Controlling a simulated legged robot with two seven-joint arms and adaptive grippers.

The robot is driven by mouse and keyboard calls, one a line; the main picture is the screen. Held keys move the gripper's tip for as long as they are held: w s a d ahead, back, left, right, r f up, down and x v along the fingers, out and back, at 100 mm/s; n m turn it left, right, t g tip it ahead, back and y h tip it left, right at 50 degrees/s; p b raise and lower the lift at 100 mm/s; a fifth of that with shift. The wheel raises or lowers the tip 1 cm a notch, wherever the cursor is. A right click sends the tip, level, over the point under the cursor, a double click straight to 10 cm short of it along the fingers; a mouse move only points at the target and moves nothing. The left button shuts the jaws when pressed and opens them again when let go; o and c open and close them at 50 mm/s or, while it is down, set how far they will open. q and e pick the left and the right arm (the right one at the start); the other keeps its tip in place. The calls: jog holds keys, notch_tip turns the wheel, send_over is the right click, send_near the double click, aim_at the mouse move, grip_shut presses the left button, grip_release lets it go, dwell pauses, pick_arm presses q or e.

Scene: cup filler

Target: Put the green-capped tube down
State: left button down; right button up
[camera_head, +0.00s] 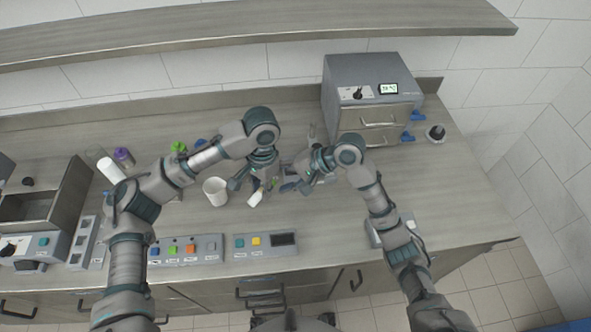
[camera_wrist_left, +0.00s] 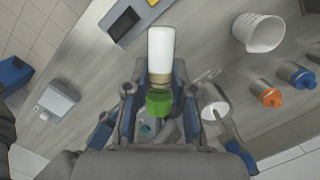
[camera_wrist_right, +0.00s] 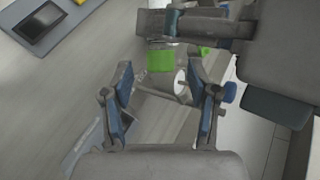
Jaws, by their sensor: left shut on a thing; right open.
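The green-capped tube has a white body and a green cap. In the left wrist view the white body (camera_wrist_left: 161,50) points away from me and the green cap (camera_wrist_left: 158,102) sits between my left fingers. My left gripper (camera_wrist_left: 156,84) is shut on it near the cap. In the head view the tube (camera_head: 256,198) shows below my left gripper (camera_head: 250,181), tilted above or at the counter; contact cannot be told. My right gripper (camera_head: 292,187) is just right of it, open and empty. In the right wrist view the green cap (camera_wrist_right: 160,61) lies beyond my open right gripper (camera_wrist_right: 160,72).
A white cup (camera_head: 215,192) stands left of the tube. Two button panels (camera_head: 180,250) (camera_head: 266,244) line the front edge. A grey cabinet with drawers (camera_head: 372,95) stands at the back. Bottles with coloured caps (camera_head: 123,157) are at the left. The right counter is mostly clear.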

pick_arm(q)
jog(key=shift+a, duration=0.15)
pick_arm(e)
jog(key=shift+x, duration=1.2)
jog(key=c, duration=1.1)
pick_arm(q)
jog(key=c, duration=0.9)
grip_release()
pick_arm(e)
grip_shut()
pick_arm(q)
jog(key=shift+r, duration=0.1)
